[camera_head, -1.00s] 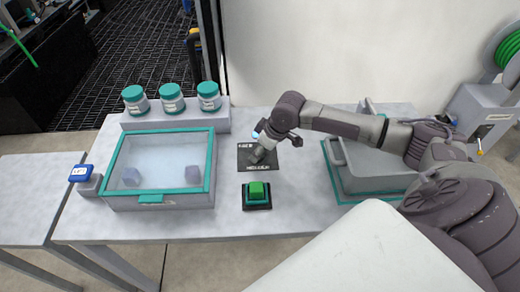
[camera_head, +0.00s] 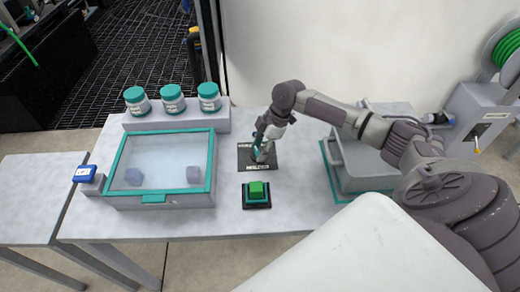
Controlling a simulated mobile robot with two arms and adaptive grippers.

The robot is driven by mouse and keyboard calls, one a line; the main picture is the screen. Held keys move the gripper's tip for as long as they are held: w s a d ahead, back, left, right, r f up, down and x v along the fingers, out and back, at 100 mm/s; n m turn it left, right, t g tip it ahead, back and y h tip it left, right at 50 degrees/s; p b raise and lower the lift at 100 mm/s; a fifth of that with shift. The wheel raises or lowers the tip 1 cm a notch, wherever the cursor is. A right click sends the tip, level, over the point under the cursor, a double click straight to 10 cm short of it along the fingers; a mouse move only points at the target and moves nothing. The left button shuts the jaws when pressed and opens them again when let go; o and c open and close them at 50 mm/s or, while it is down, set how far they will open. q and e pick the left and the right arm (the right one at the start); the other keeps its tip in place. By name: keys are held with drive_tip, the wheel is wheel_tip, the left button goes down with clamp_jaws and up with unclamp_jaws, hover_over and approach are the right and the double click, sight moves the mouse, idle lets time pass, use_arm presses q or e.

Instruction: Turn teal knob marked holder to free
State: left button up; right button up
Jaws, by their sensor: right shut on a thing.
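My right gripper (camera_head: 259,149) points down over a dark plate (camera_head: 244,161) in the middle of the table. It is shut on the teal knob (camera_head: 257,154), which is mostly hidden by its fingers. The plate has white labels along its far and near edges, too small to read here. My left gripper is not in view.
A green button (camera_head: 257,190) on a black base stands just in front of the plate. Left are a teal-framed clear-lidded box (camera_head: 152,200) and several teal-capped jars (camera_head: 172,100) on a ledge. A grey tote (camera_head: 365,165) stands right.

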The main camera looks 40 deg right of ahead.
drive_tip(key=shift+w+n+g+b, duration=0.2)
drive_tip(key=shift+n+g+b, duration=0.6)
drive_tip(key=shift+n, duration=1.3)
drive_tip(key=o, duration=1.2)
drive_tip(key=shift+c, duration=0.2)
drive_tip(key=v, duration=1.2)
